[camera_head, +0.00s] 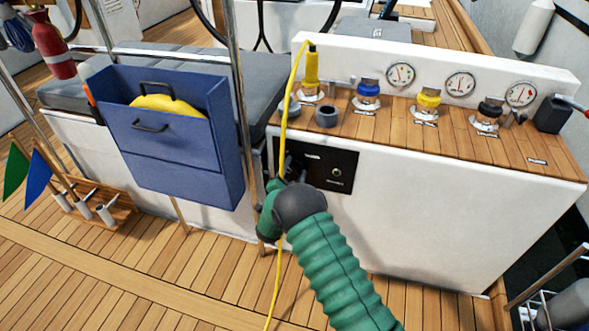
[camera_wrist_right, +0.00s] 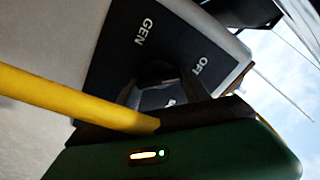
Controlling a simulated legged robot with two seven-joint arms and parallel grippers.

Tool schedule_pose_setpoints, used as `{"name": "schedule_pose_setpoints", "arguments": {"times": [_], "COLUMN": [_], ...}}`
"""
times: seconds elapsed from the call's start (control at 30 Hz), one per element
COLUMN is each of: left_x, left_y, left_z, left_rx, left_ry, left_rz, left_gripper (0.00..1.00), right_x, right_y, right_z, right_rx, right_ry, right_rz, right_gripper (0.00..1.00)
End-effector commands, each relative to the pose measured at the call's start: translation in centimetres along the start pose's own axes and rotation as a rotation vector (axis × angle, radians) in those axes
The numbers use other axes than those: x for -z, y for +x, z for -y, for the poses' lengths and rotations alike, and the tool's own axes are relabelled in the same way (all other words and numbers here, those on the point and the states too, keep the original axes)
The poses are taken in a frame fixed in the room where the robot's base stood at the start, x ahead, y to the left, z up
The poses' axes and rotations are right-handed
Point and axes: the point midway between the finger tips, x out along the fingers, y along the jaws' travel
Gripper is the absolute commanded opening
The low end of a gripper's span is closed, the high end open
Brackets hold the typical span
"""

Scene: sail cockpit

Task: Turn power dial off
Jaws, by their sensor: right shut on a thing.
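A black panel (camera_head: 345,158) is set in the white front of the console, with a small round fitting (camera_head: 336,172) at its right. My right gripper (camera_head: 291,168) is at the left part of this panel, shut on the power dial, which its fingers and wrist mostly hide. In the right wrist view the panel (camera_wrist_right: 112,72) shows close up, with the labels GEN and OFF beside the dark fingers (camera_wrist_right: 165,80). The dial's pointing direction cannot be told. My left gripper is not in view.
A yellow cable (camera_head: 275,285) hangs from a yellow plug (camera_head: 311,68) past my right gripper and crosses the wrist view. Gauges and several coloured fittings line the console top. The deck (camera_head: 120,280) is clear in front.

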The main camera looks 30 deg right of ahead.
Motion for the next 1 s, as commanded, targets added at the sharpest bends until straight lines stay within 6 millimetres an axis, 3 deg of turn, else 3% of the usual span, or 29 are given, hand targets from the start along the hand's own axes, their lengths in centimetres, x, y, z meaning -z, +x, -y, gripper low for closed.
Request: {"name": "schedule_pose_setpoints", "arguments": {"times": [0.03, 0.47, 0.5, 0.63, 0.67, 1.0], "left_x": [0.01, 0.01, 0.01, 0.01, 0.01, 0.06], "left_y": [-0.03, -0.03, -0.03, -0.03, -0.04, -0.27], "left_z": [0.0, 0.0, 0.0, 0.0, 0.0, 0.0], "left_rx": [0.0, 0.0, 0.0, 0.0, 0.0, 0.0], "left_ry": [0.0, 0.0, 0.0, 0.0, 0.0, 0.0], "left_rz": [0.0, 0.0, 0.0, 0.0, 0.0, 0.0], "left_gripper": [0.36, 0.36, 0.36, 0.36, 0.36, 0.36], "right_x": [-0.71, -0.84, -0.84, -0.63, -0.56, -0.16], "right_y": [-0.4, -0.44, -0.44, -0.35, -0.33, -0.49], "right_z": [-0.34, -0.45, -0.45, -0.36, -0.33, -0.06], "right_rx": [-0.007, -0.008, -0.008, -0.006, -0.006, -0.003], "right_ry": [-0.01, -0.021, -0.021, -0.02, -0.019, -0.017], "right_rz": [0.017, 0.019, 0.019, 0.014, 0.013, 0.006], "right_gripper": [0.14, 0.14, 0.56, 0.73, 0.76, 0.76]}}
